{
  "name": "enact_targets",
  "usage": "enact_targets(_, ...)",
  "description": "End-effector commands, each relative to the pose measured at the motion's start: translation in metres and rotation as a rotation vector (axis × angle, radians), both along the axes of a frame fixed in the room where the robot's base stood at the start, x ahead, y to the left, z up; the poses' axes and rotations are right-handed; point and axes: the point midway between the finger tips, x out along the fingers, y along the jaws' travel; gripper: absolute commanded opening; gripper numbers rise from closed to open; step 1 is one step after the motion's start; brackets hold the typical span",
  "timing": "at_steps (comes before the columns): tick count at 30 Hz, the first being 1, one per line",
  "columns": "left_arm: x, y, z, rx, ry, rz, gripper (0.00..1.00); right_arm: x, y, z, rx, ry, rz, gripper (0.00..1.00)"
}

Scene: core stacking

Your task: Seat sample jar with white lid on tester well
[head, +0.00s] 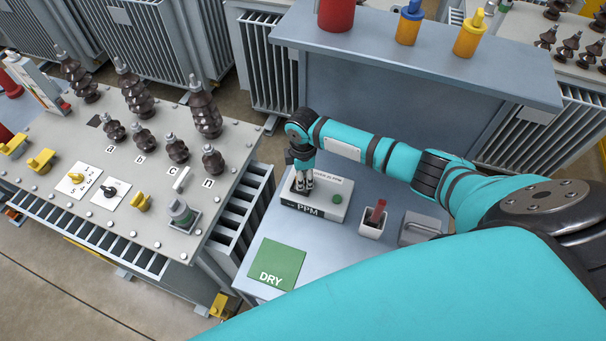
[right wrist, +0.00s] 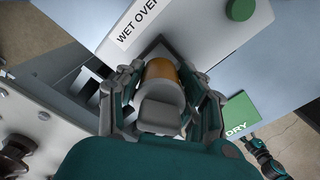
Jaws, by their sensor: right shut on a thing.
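The tester (head: 318,211), a pale box marked PPM with a green button, stands on the grey-blue bench; it also shows in the right wrist view (right wrist: 196,22). My right gripper (head: 302,187) points down at the tester's left part. In the right wrist view, my right gripper (right wrist: 160,88) is shut around the sample jar, whose amber body (right wrist: 161,70) shows between the fingers. The lid is mostly hidden by the gripper.
A green DRY mat (head: 272,264) lies at the bench's front left. A white holder (head: 374,225) with a red item and a grey block (head: 418,229) stand right of the tester. A transformer (head: 150,190) with dark bushings stands on the left.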

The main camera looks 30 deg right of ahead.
Motion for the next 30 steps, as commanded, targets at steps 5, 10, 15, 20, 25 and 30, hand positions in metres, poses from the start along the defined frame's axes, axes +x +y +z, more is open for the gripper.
enact_targets(5,0.0,-0.0004,0.0,-0.001,0.0,0.0,0.6,0.0002,0.0003,0.0,0.001,0.0,0.0,0.0)
enact_targets(10,0.0,-0.0006,0.0,-0.001,0.0,0.0,0.6,0.0002,0.0003,0.0001,0.001,0.0,0.0,0.0)
enact_targets(15,-0.0001,-0.0007,0.0011,-0.001,0.0,0.0,0.6,0.0002,0.0005,0.0006,0.001,0.0,0.0,0.0)
enact_targets(20,0.0,-0.0008,0.0048,-0.001,0.0,0.0,0.6,0.0001,0.0007,0.0013,0.001,0.0,0.0,0.0)
enact_targets(25,0.0,-0.0008,0.0046,-0.001,0.0,0.0,0.6,0.0002,0.0007,0.0001,0.001,0.0,0.001,0.0)
enact_targets(30,0.0,-0.0008,0.0044,-0.001,0.0,0.0,0.6,0.0002,0.0006,-0.0001,0.001,0.0,0.001,0.0)
